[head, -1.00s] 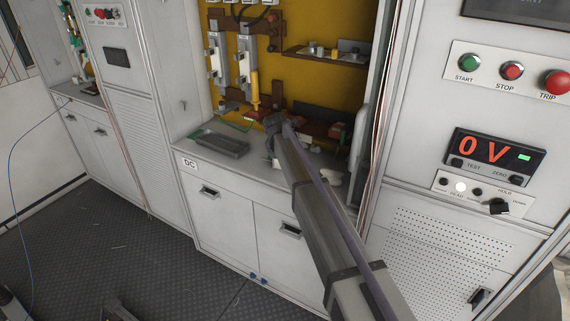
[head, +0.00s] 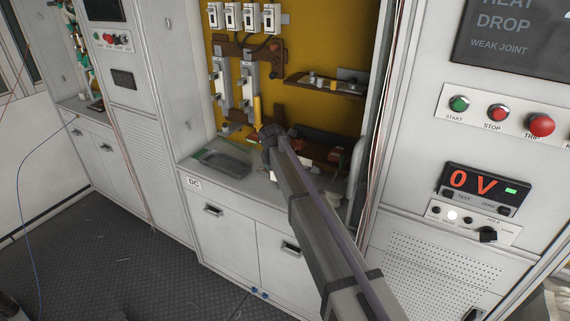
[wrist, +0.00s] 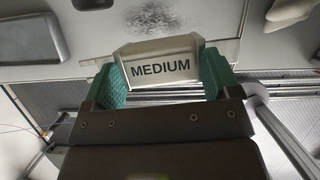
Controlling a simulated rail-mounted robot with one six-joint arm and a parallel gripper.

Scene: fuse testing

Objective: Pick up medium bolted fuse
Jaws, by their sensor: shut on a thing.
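The medium bolted fuse (wrist: 160,66) fills the middle of the wrist view. It is a metallic block with the word MEDIUM on its face. My gripper (wrist: 160,82) is shut on it, with one green-padded finger at each side. In the wrist view the fuse appears over or close to the grey counter; I cannot tell whether it touches it. In the head view my arm reaches into the open bay, and the arm hides the gripper's fingers and the fuse.
A shallow grey tray (head: 222,163) lies on the counter left of my arm. A small shelf (head: 326,86) with parts is on the yellow back panel (head: 320,40). A control panel reading 0 V (head: 482,184) stands at the right. White cabinet walls bound the bay.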

